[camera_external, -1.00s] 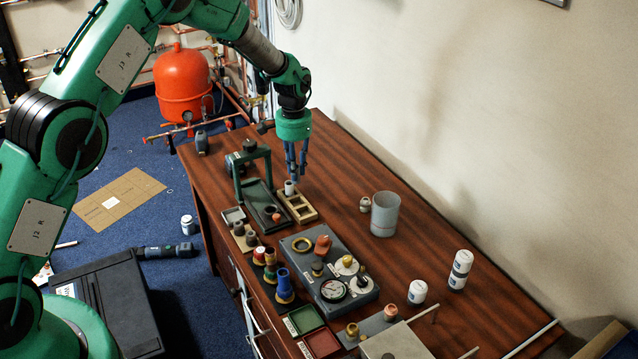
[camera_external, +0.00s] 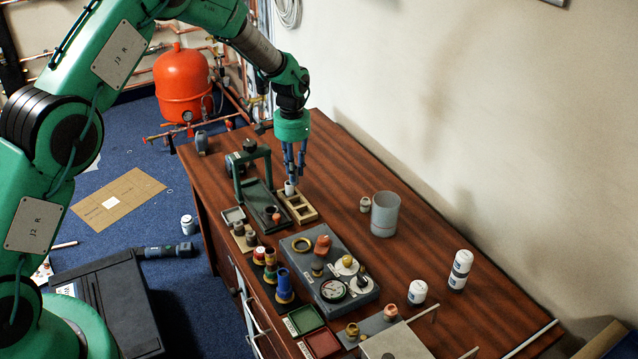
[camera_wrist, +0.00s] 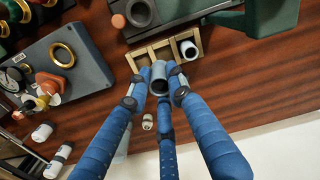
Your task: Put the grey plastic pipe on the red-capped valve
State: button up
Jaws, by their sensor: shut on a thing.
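My gripper (camera_external: 291,178) points down over the wooden tray at the far part of the bench. Its three blue fingers are closed around a short grey plastic pipe (camera_wrist: 158,78), which shows between the fingertips in the wrist view. Another pale hollow pipe (camera_wrist: 188,50) stands in the tray's right compartment. An orange-red capped fitting (camera_external: 323,243) sits on the grey block, well away from my gripper; it also shows at the left in the wrist view (camera_wrist: 48,84). I cannot tell whether the held pipe touches the tray.
The wooden tray (camera_external: 304,216) lies beside a green press (camera_external: 238,180). The grey block (camera_external: 303,269) carries a gauge and a brass ring. Coloured fittings (camera_external: 284,283) stand left of it. A large grey cylinder (camera_external: 384,214) and white bottles (camera_external: 417,292) stand to the right.

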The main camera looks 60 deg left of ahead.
jog(key=s+d+p, duration=0.3)
jog(key=s+d, duration=0.8)
jog(key=s, duration=0.5)
jog(key=s+d+p, duration=0.3)
jog(key=s+d, duration=0.8)
jog(key=s, duration=0.5)
jog(key=shift+s+r, duration=0.2)
jog(key=shift+s, duration=0.2)
jog(key=shift+d, duration=0.1)
jog(key=b, duration=0.1)
send_over(261, 250)
jog(key=shift+f, duration=0.75)
jog(key=shift+f+b, duration=0.35)
jog(key=shift+f, duration=1.4)
jog(key=shift+f, duration=0.15)
